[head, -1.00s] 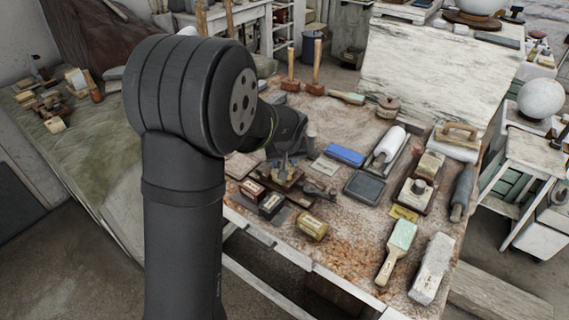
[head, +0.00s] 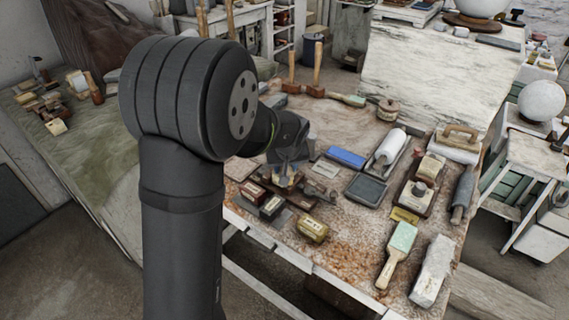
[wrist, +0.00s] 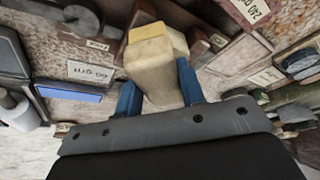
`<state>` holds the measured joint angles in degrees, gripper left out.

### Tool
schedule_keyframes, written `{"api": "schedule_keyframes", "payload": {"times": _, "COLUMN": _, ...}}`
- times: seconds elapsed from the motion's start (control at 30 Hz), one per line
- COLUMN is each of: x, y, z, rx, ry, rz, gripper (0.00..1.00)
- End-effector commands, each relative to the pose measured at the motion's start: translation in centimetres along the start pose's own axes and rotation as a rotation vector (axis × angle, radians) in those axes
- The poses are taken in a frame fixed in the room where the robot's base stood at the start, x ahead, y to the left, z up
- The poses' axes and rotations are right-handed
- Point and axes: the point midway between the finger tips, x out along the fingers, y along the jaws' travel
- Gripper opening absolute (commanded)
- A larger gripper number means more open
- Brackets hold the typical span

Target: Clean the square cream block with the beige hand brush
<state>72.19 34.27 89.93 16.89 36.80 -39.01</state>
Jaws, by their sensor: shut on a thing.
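My gripper (wrist: 160,89) is shut on a beige block-shaped piece, which I take to be the beige hand brush (wrist: 156,68). It has a yellowish strip along its far edge and sits between the blue fingers in the wrist view. In the head view my gripper (head: 287,169) is over the left part of the worktable, low among small boxes, and the held brush (head: 287,181) is partly hidden.
Small labelled boxes (head: 271,207) and a yellow tin (head: 313,229) stand close in front of my gripper. A blue block (head: 345,157), a dark grey slab (head: 366,188) and a green-headed brush (head: 402,237) lie to the right. The table's front centre is bare.

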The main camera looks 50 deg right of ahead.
Motion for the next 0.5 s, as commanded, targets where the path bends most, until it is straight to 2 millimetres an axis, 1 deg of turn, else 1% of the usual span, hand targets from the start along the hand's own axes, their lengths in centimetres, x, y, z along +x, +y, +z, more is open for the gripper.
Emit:
{"api": "schedule_keyframes", "payload": {"times": 0.13, "x": -0.2, "y": 0.0, "z": 0.5, "rx": 0.0, "ry": 0.001, "rz": 0.0, "gripper": 0.18}}
{"api": "schedule_keyframes", "payload": {"times": 0.33, "x": -0.7, "y": 0.0, "z": 1.8, "rx": 0.0, "ry": 0.001, "rz": 0.001, "gripper": 0.18}}
{"api": "schedule_keyframes", "payload": {"times": 0.5, "x": -0.7, "y": 0.0, "z": 2.0, "rx": -0.001, "ry": 0.001, "rz": 0.001, "gripper": 0.18}}
